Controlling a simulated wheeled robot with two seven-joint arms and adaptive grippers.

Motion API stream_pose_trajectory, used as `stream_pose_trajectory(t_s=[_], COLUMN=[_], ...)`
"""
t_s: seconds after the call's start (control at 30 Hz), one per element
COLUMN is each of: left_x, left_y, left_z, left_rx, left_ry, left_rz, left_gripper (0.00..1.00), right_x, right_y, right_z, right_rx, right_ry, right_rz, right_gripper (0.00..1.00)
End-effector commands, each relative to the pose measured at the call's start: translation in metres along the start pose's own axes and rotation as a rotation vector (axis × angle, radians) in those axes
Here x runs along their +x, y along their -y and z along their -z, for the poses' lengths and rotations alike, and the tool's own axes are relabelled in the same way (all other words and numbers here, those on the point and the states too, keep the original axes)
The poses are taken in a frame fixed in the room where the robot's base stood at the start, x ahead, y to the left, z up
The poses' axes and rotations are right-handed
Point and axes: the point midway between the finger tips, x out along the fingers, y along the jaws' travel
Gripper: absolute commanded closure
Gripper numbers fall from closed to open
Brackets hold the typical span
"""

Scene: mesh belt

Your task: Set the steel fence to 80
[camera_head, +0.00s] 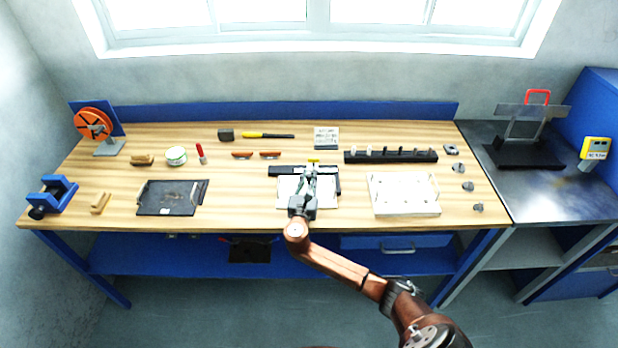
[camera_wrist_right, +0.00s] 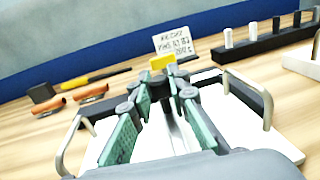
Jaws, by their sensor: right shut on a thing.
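A white board (camera_head: 289,192) with a black bar (camera_head: 283,171) along its back edge lies at the middle of the bench. My right gripper (camera_head: 312,170) reaches over it from the front, its fingers near the back bar. In the wrist view my right gripper (camera_wrist_right: 158,85) is shut on a narrow grey piece with a yellow top (camera_wrist_right: 162,62), which I take to be the steel fence; the fingers hide much of it. The yellow top also shows in the head view (camera_head: 313,160). I cannot read any scale, so the fence's setting is unclear. My left gripper is not in view.
A card with lettering (camera_head: 326,137) stands behind the board. A black block with several pegs (camera_head: 391,157) is at the back right, and a white tray (camera_head: 403,194) is to the right. A dark tray (camera_head: 172,198) lies to the left. Bare wood (camera_head: 237,195) separates it from the board.

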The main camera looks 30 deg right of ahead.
Motion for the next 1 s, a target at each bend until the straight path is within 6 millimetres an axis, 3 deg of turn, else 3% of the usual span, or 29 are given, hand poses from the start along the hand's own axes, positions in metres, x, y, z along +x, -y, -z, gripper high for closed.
stream_pose_trajectory(t_s=[0.27, 0.5, 0.77, 0.8, 1.0], left_x=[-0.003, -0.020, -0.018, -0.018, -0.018], left_y=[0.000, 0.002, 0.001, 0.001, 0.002], left_z=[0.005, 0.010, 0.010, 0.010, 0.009], left_rx=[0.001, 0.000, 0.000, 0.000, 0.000], left_ry=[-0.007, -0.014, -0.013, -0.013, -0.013], left_rz=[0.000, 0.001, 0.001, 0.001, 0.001], left_gripper=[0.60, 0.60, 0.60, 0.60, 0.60], right_x=[0.000, 0.004, 0.004, 0.004, 0.004], right_y=[0.003, 0.025, 0.025, 0.025, 0.025], right_z=[0.000, -0.002, 0.001, 0.001, 0.000], right_rx=[-0.001, -0.002, 0.000, 0.000, -0.001], right_ry=[-0.001, -0.001, 0.000, 0.000, 0.000], right_rz=[0.001, 0.003, 0.002, 0.002, 0.001], right_gripper=[1.00, 1.00, 1.00, 0.81, 0.68])
